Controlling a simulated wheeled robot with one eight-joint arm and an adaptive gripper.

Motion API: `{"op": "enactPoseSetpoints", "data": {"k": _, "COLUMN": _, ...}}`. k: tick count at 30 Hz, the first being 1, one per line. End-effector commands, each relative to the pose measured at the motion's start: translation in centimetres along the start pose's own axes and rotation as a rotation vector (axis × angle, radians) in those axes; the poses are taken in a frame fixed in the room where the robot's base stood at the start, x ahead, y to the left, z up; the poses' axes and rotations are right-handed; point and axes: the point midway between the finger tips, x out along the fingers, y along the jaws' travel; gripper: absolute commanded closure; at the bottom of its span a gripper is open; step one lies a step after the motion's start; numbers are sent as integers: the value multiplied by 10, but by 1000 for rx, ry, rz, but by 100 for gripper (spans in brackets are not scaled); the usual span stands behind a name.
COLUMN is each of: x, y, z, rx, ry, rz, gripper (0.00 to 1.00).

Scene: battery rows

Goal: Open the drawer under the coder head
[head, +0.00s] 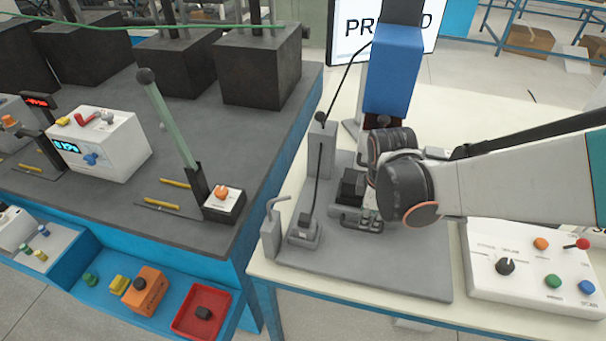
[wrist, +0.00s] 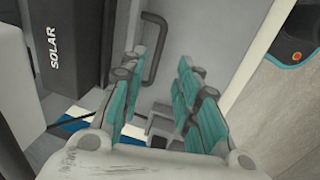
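The coder head appears to be the blue box (head: 394,70) on a dark mount above the grey base plate (head: 390,275) in the head view. My arm hides most of what lies below it, and I cannot make out the drawer there. In the wrist view, a dark bent bar handle (wrist: 158,52) stands on a grey surface; I cannot tell whether it belongs to the drawer. My gripper (wrist: 170,48) is open, its teal fingers apart and nothing seen held between them. The handle shows close to the left finger; contact is unclear.
A dark box marked SOLAR (wrist: 68,45) is at the left in the wrist view. In the head view, a grey hooked post (head: 272,232) stands at the plate's left edge. A white control box (head: 535,270) is at the right. A dark bench (head: 100,215) is at the left.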

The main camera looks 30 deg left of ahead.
Motion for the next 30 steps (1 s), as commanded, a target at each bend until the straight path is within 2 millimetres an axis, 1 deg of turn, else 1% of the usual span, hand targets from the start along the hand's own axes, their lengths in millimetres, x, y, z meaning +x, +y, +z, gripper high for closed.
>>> {"op": "enactPoseSetpoints", "data": {"k": 1, "x": 15, "y": 1, "z": -1, "rx": -1, "ry": 0, "rz": 0, "gripper": 70}}
{"op": "enactPoseSetpoints", "data": {"k": 3, "x": 28, "y": 1, "z": -1, "rx": 0, "ry": 0, "rz": 0, "gripper": 70}}
{"op": "enactPoseSetpoints", "data": {"k": 9, "x": 59, "y": 2, "z": 0, "rx": 2, "ry": 0, "rz": 1, "gripper": 70}}
{"op": "enactPoseSetpoints", "data": {"k": 15, "x": 72, "y": 2, "z": 0, "rx": 3, "ry": 0, "rz": 1, "gripper": 70}}
{"op": "enactPoseSetpoints", "data": {"k": 24, "x": 74, "y": 3, "z": 1, "rx": 4, "ry": 0, "rz": 1, "gripper": 70}}
{"op": "enactPoseSetpoints", "data": {"k": 25, "x": 74, "y": 3, "z": 1, "rx": 4, "ry": 0, "rz": 1, "gripper": 72}}
{"op": "enactPoseSetpoints", "data": {"k": 28, "x": 73, "y": 3, "z": 1, "rx": 4, "ry": 0, "rz": 1, "gripper": 95}}
{"op": "enactPoseSetpoints", "data": {"k": 29, "x": 73, "y": 3, "z": 1, "rx": 4, "ry": 0, "rz": 1, "gripper": 100}}
{"op": "enactPoseSetpoints", "data": {"k": 30, "x": 73, "y": 3, "z": 1, "rx": 4, "ry": 0, "rz": 1, "gripper": 100}}
